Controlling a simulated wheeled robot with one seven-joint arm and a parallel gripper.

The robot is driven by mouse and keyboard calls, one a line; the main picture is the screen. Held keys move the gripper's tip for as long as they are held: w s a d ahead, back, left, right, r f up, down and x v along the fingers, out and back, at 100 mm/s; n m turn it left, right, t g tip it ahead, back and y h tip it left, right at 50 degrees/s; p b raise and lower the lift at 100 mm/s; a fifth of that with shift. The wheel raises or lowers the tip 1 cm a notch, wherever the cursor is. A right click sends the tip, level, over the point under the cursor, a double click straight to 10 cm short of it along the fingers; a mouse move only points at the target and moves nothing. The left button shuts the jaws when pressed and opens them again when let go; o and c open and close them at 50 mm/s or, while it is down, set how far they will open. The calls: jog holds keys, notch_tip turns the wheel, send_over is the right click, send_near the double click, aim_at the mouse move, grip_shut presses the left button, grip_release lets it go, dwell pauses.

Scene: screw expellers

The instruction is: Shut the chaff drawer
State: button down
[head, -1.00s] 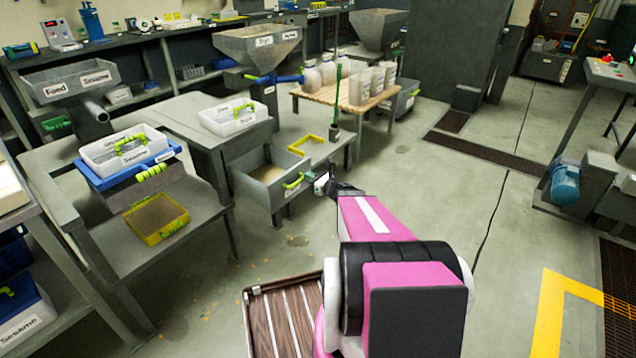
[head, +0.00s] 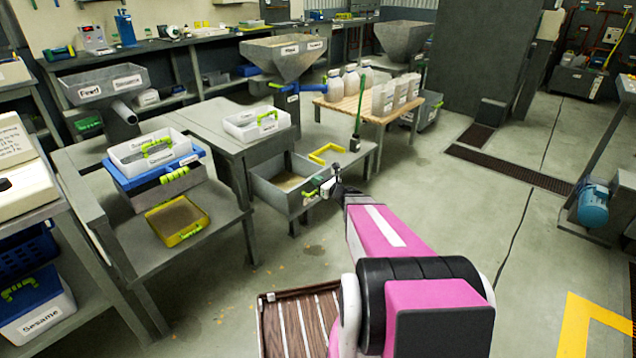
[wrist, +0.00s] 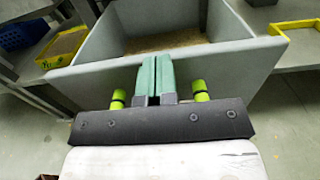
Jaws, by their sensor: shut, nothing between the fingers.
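A grey open-topped drawer (head: 275,197) hangs pulled out under the grey bench, with tan material inside; its label is too small to read. In the wrist view the drawer's front wall (wrist: 232,62) is just ahead of me. Its lime-green handle (wrist: 201,92) shows on both sides of my fingers, and its middle is hidden behind them. My gripper (wrist: 155,70) is shut and empty, its teal fingers pointing at the drawer front. In the head view my gripper (head: 328,188) is at the handle's right end; I cannot tell whether it touches.
A yellow frame (head: 326,154) lies on the low shelf right of the drawer. A yellow tray (head: 178,220) sits on the bench at left. A wooden table (head: 372,112) with jugs stands behind. The floor (head: 450,210) to the right is clear.

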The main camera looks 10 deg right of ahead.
aim_at(290, 200)
jog(key=x, duration=2.3)
jog(key=shift+w, duration=0.2)
jog(key=shift+w+a, duration=0.15)
jog(key=v, duration=1.5)
jog(key=s+a+n+g, duration=0.2)
jog(key=s+n+g, duration=0.1)
jog(key=s+n, duration=0.2)
jog(key=s+a+n+g, duration=0.3)
jog(key=s+n, duration=0.2)
jog(key=s, duration=0.1)
jog(key=s+a+f+n+g, duration=0.1)
jog(key=s+a+n+g, duration=0.1)
jog(key=s+n, duration=0.3)
jog(key=shift+s+a+f+n+g+h, duration=0.1)
jog(key=shift+n+g+h, duration=0.1)
jog(key=shift+n+g, duration=0.15)
jog(key=shift+s+a+n+g+h, duration=0.15)
jog(key=shift+n+g+h, duration=0.1)
jog(key=shift+g, duration=0.2)
jog(key=s+d+n+g+h, duration=0.2)
jog(key=s+d+n+h, duration=0.2)
jog(key=s, duration=0.4)
jog(key=s+d+n+g+h, duration=0.3)
jog(key=s+d+n+h, duration=0.1)
jog(key=s+n, duration=0.4)
jog(key=shift+s+d+r+n+h, duration=0.2)
jog(key=shift+r+n+h, duration=0.1)
jog(key=shift+h, duration=0.55)
